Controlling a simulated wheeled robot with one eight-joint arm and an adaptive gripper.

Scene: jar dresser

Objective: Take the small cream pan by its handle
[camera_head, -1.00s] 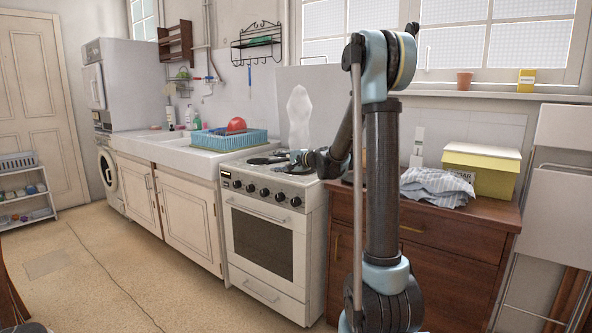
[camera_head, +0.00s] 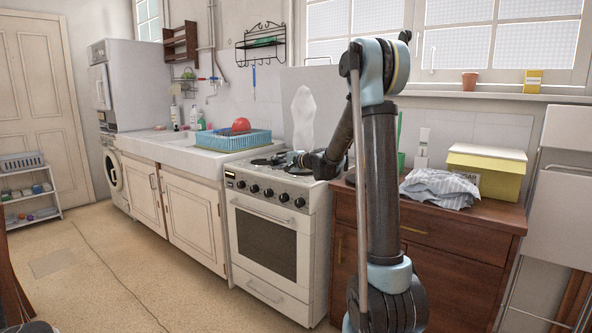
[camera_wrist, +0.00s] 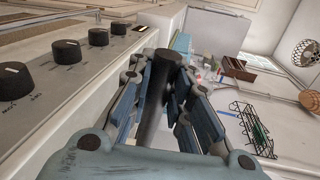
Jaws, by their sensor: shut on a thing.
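In the wrist view my gripper (camera_wrist: 168,78) is closed, its blue-padded fingers on both sides of a dark, rounded bar. This bar looks like the pan's handle (camera_wrist: 157,90). The pan's cream body cannot be made out in either view. In the head view my arm reaches over the right side of the white stove (camera_head: 275,215). My gripper's fingers cannot be made out there.
Stove knobs (camera_wrist: 67,52) lie close on the left in the wrist view. A blue dish rack (camera_head: 232,140) stands by the sink. A striped cloth (camera_head: 440,188) and a yellow box (camera_head: 487,173) lie on the brown dresser (camera_head: 450,235). Open floor lies at the left.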

